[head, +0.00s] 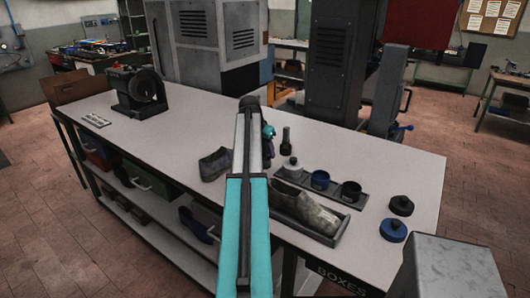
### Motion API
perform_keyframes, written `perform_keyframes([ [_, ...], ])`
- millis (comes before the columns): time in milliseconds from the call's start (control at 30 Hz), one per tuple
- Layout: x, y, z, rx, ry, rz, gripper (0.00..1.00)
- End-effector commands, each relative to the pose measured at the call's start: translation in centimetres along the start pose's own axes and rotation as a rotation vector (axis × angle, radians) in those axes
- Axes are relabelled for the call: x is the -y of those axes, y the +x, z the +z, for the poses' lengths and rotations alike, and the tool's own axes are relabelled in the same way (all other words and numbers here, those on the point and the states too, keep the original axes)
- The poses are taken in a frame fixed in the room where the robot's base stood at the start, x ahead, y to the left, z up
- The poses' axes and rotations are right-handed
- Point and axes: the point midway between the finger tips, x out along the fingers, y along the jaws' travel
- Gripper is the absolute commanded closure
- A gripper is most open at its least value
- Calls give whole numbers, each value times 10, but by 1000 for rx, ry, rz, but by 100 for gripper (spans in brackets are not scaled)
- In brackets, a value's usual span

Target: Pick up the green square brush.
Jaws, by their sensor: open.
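I cannot make out a green square brush in the head view; my teal and grey arm crosses the middle of the table and hides part of the top. Two round knobbed pieces, one black (401,206) and one blue (393,230), lie at the table's right end. They may be brushes; neither is green or square. A small teal and dark part of my wrist shows just right of the arm's far end, above the table. The fingers of my gripper are hidden behind the arm.
Behind the tray, a rack (336,196) holds a white-topped jar (290,168), blue cup (320,180) and black cup (351,191).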

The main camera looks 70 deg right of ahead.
Motion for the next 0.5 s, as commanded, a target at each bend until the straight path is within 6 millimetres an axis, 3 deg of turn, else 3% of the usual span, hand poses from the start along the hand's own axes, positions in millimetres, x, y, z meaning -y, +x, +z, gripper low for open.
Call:
perform_keyframes([
  [433, 0, 0, 0, 0, -1, 0, 56],
  [500, 1, 0, 0, 0, -1, 0, 65],
])
